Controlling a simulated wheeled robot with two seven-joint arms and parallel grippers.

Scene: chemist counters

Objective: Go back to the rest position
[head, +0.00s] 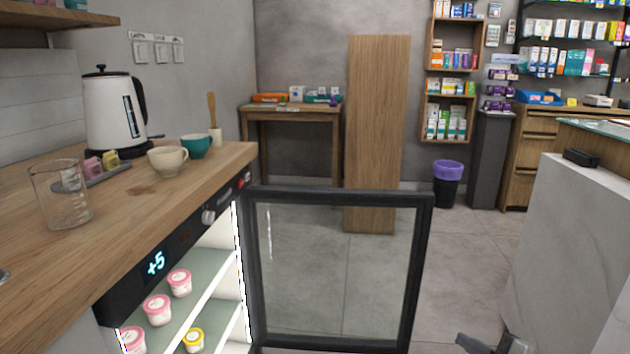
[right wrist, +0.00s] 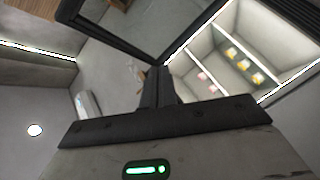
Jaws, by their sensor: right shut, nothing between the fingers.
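My right gripper (head: 490,343) shows at the bottom right edge of the head view, right of the open glass door and only partly in frame. In the right wrist view my right gripper (right wrist: 157,72) has its two fingers together, with nothing between them. The small fridge's glass door (head: 340,270) stands wide open, and its dark frame (right wrist: 140,50) also shows in the right wrist view. The lit fridge interior (right wrist: 225,50) holds several small cups, such as a pink-lidded cup (head: 180,283) and a yellow-lidded cup (head: 194,340). My left gripper is not in view.
A wooden counter (head: 120,200) above the fridge holds a white kettle (head: 110,112), a glass beaker (head: 60,195) and two cups. A grey counter (head: 570,260) stands at the right. A purple-lined bin (head: 447,183) is farther back. Bare floor (head: 455,260) lies between the door and the right counter.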

